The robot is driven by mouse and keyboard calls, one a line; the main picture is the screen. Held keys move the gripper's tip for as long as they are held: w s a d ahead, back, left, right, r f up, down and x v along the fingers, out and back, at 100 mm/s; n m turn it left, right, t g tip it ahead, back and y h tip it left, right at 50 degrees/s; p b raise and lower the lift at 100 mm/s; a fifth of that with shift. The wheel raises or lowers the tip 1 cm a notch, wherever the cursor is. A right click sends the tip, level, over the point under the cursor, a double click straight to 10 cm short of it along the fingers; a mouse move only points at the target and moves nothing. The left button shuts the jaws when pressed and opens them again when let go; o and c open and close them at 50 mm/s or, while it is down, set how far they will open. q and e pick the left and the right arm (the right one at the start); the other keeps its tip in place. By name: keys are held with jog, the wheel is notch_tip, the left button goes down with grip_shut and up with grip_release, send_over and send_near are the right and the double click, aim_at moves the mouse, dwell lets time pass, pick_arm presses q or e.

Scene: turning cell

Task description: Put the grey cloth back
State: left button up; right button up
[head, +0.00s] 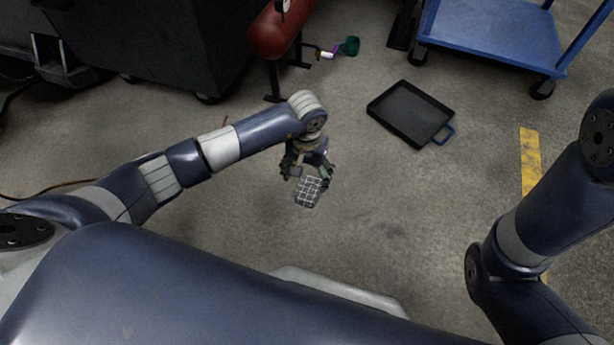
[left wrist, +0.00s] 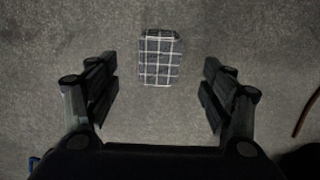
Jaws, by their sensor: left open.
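The grey cloth (head: 309,192) has a white check pattern and looks folded into a small rectangle. It lies on the concrete floor, and in the left wrist view the cloth (left wrist: 160,58) shows at the top middle. My left gripper (head: 307,178) is over the cloth with its fingers apart. In the left wrist view the left gripper (left wrist: 158,92) is open and empty, with the cloth ahead of and between the two fingers, not touching them. My right arm shows at the right edge of the head view, but its gripper is out of view.
A black tray (head: 409,112) with a blue handle lies on the floor right of the gripper. A blue cart (head: 490,35) stands at the top right. A red tank (head: 276,30) and a dark cabinet (head: 165,45) stand at the back. Floor around the cloth is clear.

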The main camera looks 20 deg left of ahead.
pick_arm(q)
jog(key=shift+r+p, duration=0.8)
jog(key=shift+r, duration=1)
